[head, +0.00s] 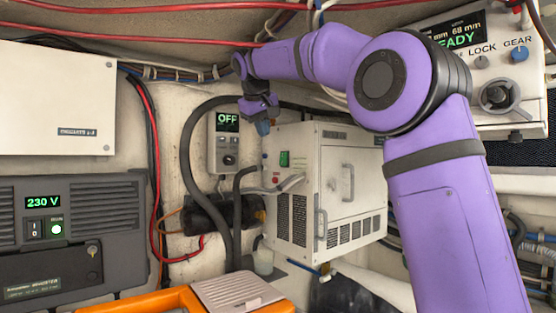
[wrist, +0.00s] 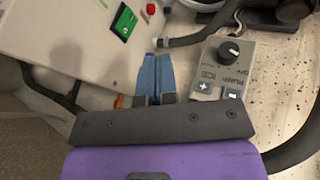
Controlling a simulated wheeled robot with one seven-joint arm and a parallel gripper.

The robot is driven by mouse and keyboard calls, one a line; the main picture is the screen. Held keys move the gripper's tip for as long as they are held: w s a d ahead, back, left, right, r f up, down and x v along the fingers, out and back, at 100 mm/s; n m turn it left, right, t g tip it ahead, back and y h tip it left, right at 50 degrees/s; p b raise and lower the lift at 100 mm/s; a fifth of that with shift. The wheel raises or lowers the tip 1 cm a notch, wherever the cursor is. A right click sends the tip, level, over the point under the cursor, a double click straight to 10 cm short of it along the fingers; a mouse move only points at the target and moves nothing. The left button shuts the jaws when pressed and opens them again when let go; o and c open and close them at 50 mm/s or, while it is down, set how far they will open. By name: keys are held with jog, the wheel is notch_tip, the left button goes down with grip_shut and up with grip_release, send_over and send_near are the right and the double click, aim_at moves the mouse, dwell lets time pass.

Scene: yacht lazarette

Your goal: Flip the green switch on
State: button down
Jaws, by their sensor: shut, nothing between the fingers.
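A green switch (head: 284,158) is on the front of a white metal cabinet (head: 335,160), above a small red button (head: 275,180). In the wrist view the green switch (wrist: 124,22) is at the top, on the pale cabinet panel. Which way it is set is too small to tell. My gripper (head: 263,128) is above and left of the green switch in the head view. Its blue fingers (wrist: 157,64) are together and empty in the wrist view, pointing below and right of the switch, apart from it.
A grey control box (head: 224,140) reading OFF is left of the cabinet; its knob (wrist: 229,50) is right of my fingers. Dark hoses (head: 187,150) run beside it. A 230 V unit (head: 75,235) has a lit green button. A READY panel (head: 490,70) is at upper right.

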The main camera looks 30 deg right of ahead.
aim_at(283, 159)
jog(key=shift+w+d+f, duration=0.85)
jog(key=shift+d+f, duration=0.4)
jog(key=shift+f, duration=0.2)
jog(key=shift+w+d+f, duration=0.9)
jog(key=shift+d+f, duration=0.35)
jog(key=shift+f, duration=0.15)
jog(key=shift+w+d+f, duration=0.85)
jog(key=shift+d+f, duration=0.4)
jog(key=shift+f, duration=0.2)
jog(key=shift+d+f, duration=0.1)
jog(key=shift+d, duration=0.2)
